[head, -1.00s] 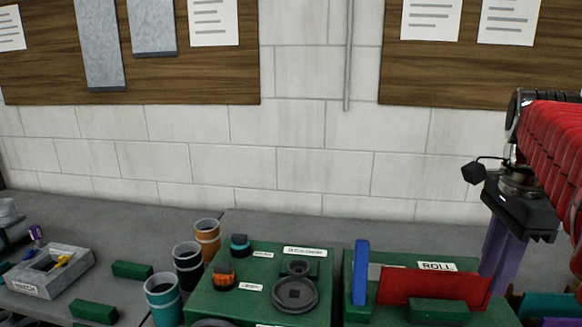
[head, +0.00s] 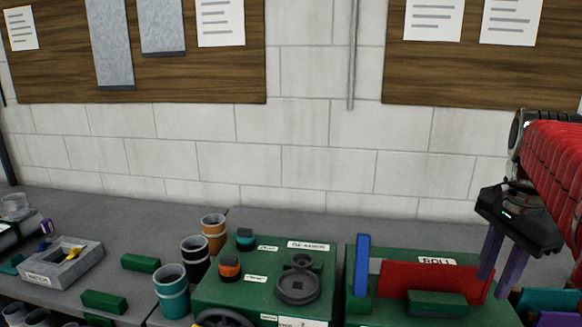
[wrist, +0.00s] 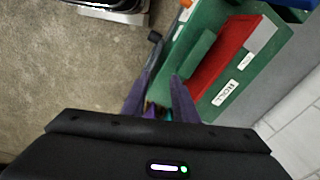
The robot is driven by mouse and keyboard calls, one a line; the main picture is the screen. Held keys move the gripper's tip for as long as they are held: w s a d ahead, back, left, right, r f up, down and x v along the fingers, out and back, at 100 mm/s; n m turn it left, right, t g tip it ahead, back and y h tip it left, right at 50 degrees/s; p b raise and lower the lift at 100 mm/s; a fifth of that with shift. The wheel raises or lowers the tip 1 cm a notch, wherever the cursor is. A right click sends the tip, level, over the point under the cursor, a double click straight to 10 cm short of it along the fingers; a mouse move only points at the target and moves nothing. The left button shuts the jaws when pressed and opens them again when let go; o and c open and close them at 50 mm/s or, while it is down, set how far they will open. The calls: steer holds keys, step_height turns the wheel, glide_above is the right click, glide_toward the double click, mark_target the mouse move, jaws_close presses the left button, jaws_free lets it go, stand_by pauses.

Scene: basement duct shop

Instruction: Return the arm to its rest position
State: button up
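My gripper (head: 495,286) hangs from my red-sleeved arm at the right of the head view, pointing down. Its two purple fingers are apart with nothing between them. It is in front of or above the right end of the green fixture labelled ROLL (head: 352,262); the exact gap is unclear. In the wrist view my gripper (wrist: 165,74) also shows both fingers spread and empty. The ROLL fixture lies beyond them, with its red plate (wrist: 225,62).
A green panel (head: 235,290) with knobs and a dial stands left of the ROLL fixture. Several cups, including a teal one (head: 172,295), stand beside it. A grey tray (head: 88,262) is further left. Coloured pieces (head: 548,300) lie at lower right.

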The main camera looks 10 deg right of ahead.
steer(key=s+a+f+n+t, duration=0.1)
steer(key=a+f+n, duration=0.3)
steer(key=a, duration=0.4)
steer(key=s+a+f+n+t, duration=0.2)
steer(key=s+a+f+n, duration=0.1)
steer(key=a+n, duration=0.4)
steer(key=s+a+f+n+t, duration=0.1)
steer(key=a+f+n, duration=0.4)
steer(key=a, duration=0.4)
steer(key=shift+s+a+f+n+t+y, duration=0.2)
steer(key=shift+s+a+n+t+y, duration=0.15)
steer(key=shift+n, duration=0.35)
